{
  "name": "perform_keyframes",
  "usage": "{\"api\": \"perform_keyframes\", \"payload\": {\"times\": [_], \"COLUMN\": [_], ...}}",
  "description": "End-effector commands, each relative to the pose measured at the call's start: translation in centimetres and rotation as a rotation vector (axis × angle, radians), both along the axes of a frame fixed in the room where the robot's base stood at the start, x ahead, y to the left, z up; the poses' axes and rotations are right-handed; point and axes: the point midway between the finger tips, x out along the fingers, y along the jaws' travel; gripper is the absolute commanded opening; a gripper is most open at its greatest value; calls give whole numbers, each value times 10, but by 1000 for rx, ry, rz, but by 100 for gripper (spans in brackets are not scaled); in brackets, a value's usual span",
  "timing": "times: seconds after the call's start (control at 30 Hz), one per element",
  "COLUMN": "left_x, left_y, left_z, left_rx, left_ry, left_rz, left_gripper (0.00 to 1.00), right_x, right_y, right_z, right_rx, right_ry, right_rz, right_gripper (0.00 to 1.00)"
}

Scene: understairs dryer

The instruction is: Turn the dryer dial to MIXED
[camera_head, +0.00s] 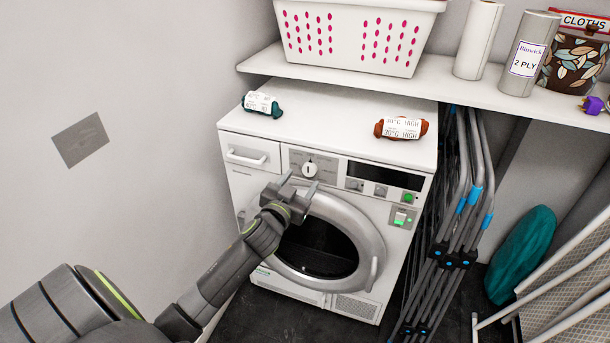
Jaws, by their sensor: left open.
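The white dryer (392,236) stands against the wall with its round door closed. Its dial (309,169) is a white round knob with a dark upright mark, on a grey panel at the upper left of the front. The lettering around the dial is too small to read. My left gripper (299,183) is open, just below the dial, with its fingertips pointing up toward it. I see no contact with the dial, and the gap is hard to judge. My right gripper is not in view.
A teal roll (262,104) and a rust-coloured roll (401,128), both labelled, lie on the dryer top. A shelf (447,89) above holds a white basket (353,36) and rolls. Folded grey racks (461,200) stand close at the dryer's right. A drawer handle (247,156) is left of the dial.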

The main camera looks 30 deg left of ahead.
Motion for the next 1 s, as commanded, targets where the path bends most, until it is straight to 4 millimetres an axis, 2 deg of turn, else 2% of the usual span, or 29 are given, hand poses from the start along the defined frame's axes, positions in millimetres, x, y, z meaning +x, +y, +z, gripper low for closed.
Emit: {"api": "perform_keyframes", "payload": {"times": [0.1,0.23,0.63,0.9,1.0], "left_x": [18,29,35,35,35], "left_y": [3,5,6,6,6], "left_z": [0,0,0,0,0], "left_rx": [0,0,0,0,0], "left_ry": [-1,0,0,0,0], "left_rz": [0,0,0,0,0], "left_gripper": [56,56,56,21,12], "right_x": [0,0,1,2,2], "right_y": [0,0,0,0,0], "right_z": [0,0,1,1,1], "right_rx": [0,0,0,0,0], "right_ry": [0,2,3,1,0], "right_rz": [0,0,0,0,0], "right_gripper": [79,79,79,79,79]}}
